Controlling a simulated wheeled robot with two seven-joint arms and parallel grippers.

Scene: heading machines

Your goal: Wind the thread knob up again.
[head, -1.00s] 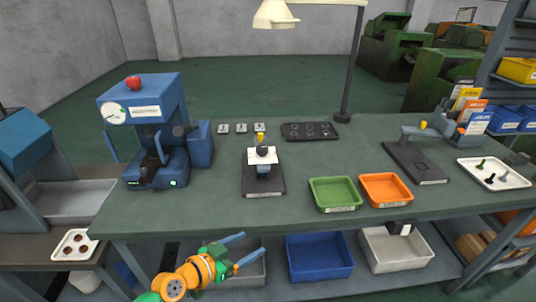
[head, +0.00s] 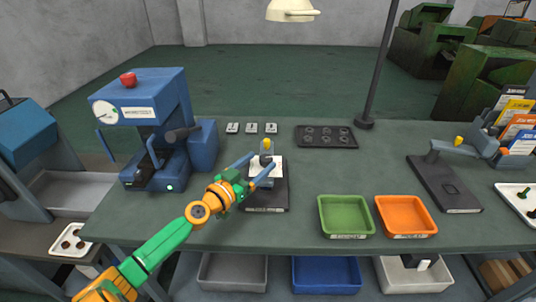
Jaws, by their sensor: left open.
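A small yellow knob (head: 267,145) tops a grey post on a dark-based stand with a white plate (head: 265,181) in the middle of the bench. I cannot tell for sure that it is the thread knob. My left gripper (head: 265,160) reaches in from the lower left, with its two blue fingers open and apart. Its tips are close to the post just below the yellow knob in the picture; I cannot tell whether they touch. Another yellow knob (head: 459,141) sits on a grey fixture with a dark base (head: 446,186) at the right. My right gripper is not in view.
A blue press (head: 150,115) with a red button stands at the left. A dark tray (head: 326,136), a lamp post (head: 378,70) and small labelled blocks (head: 251,128) are behind the stand. Green (head: 345,217) and orange (head: 405,217) bins stand front right. The bench between stand and right fixture is mostly clear.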

